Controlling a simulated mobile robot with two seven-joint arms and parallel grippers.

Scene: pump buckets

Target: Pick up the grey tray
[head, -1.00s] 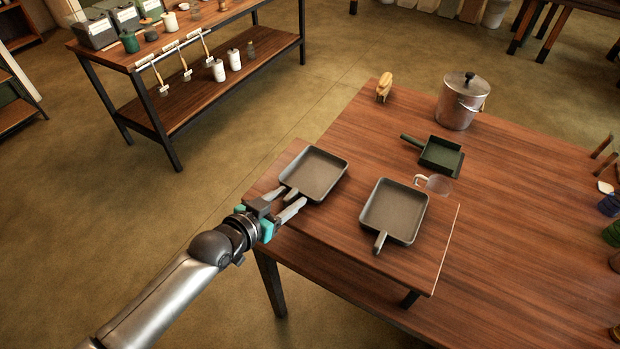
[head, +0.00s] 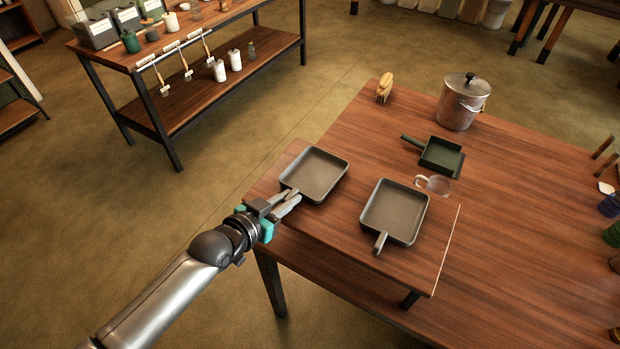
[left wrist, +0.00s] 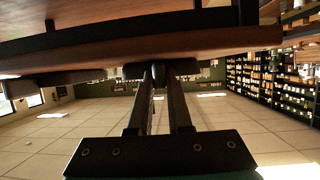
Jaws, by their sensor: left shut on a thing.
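Two grey square trays with short handles lie on the raised wooden board at the table's near left. The left grey tray (head: 315,174) has its handle pointing down-left to the board's edge. My left gripper (head: 291,198) is shut on that handle, which its fingers largely hide. In the left wrist view the fingers (left wrist: 158,78) close on the dark handle end under the tray's edge. The other grey tray (head: 395,211) lies to the right, its handle towards the near edge. My right gripper is not in view.
A clear cup (head: 437,185) and a dark green pan (head: 440,155) are behind the right tray. A metal lidded bucket (head: 462,101) and a tan brush (head: 384,88) stand farther back. A shelf table (head: 190,105) is at upper left, with open floor between.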

